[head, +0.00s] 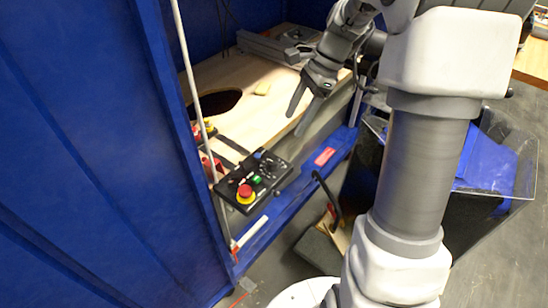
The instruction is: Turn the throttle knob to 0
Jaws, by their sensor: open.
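A black control box (237,182) sits at the front edge of the wooden board. It carries a red emergency button on a yellow base (246,193), a green button (257,179) and a dark round throttle knob (268,164) toward its far right end. The knob's pointer and scale are too small to read. My gripper (297,114) hangs above and beyond the box, apart from it. Its two fingers are spread and nothing is between them.
A white pole (189,75) rises left of the box. A clear-topped bin (490,165) stands at right.

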